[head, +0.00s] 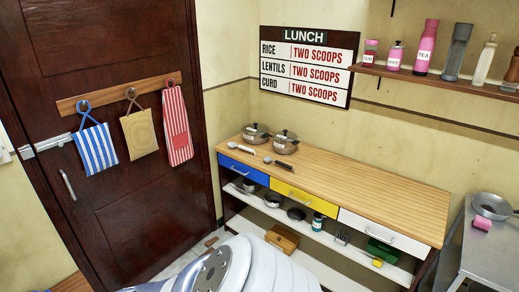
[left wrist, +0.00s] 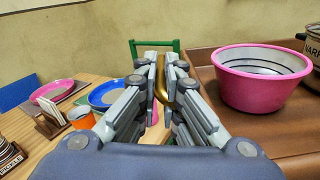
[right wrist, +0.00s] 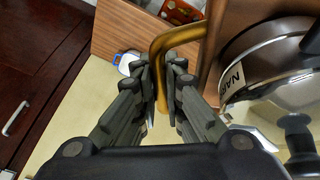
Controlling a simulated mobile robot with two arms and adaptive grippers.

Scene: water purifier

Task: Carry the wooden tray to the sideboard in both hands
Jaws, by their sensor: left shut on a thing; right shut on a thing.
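The brown wooden tray (left wrist: 289,128) is at the right of the left wrist view and carries a pink bowl (left wrist: 250,92) and part of a pot (left wrist: 312,42). My left gripper (left wrist: 163,62) is shut on the tray's brass handle (left wrist: 161,84). In the right wrist view my right gripper (right wrist: 167,68) is shut on another brass handle (right wrist: 172,42) at the tray's edge (right wrist: 222,40). A steel pot (right wrist: 265,65) stands on that side. The sideboard (head: 330,186) is in the head view, with blue, yellow and white drawers. Tray and grippers are outside the head view.
Two lidded pots (head: 285,142) and two ladles (head: 278,164) occupy the sideboard's left end; its middle and right top are clear. A metal table (head: 492,255) stands to the right. A wall shelf (head: 440,80) hangs above. A table with plates (left wrist: 110,95) shows in the left wrist view.

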